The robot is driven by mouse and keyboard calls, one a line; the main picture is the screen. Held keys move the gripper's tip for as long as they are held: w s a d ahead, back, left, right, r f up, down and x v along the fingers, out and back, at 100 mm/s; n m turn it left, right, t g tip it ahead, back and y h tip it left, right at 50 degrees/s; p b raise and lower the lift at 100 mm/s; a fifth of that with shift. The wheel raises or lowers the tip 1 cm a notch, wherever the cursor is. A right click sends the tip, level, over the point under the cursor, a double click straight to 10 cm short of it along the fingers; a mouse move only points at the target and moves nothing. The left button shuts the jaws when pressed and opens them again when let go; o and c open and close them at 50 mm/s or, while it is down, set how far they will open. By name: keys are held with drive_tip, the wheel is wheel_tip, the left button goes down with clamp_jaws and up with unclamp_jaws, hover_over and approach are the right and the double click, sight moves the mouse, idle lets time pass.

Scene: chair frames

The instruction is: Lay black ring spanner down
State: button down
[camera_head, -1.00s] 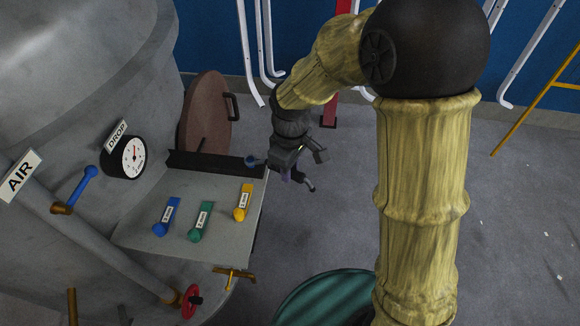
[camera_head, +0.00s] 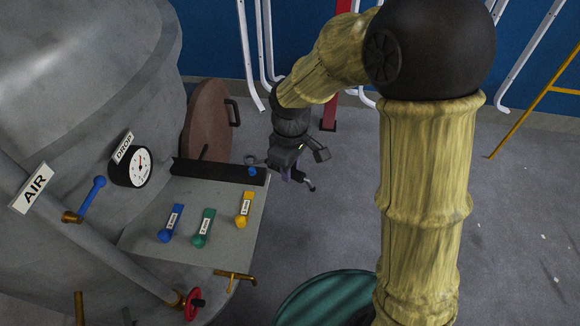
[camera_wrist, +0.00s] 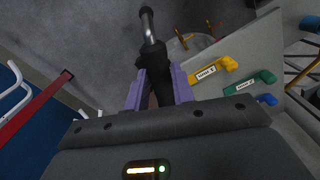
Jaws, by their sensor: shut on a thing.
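My gripper (camera_head: 292,177) hangs beside the right end of the grey panel, its purple fingers shut on the black ring spanner (camera_wrist: 149,38). In the head view that end (camera_head: 309,186) sticks out to the lower right. The middle of the spanner is hidden by the gripper. I cannot tell whether the ring touches the rail.
The grey panel (camera_head: 150,240) carries blue (camera_head: 172,222), green (camera_head: 204,228) and yellow (camera_head: 245,210) tagged handles. The black rail (camera_head: 205,170) runs along its back, with a small blue knob (camera_head: 252,171). A brown round lid (camera_head: 206,125) stands behind. Grey floor (camera_head: 335,220) is open to the right.

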drive_tip(key=shift+r+p, duration=0.4)
drive_tip(key=shift+r, duration=0.35)
drive_tip(key=shift+f, duration=0.1)
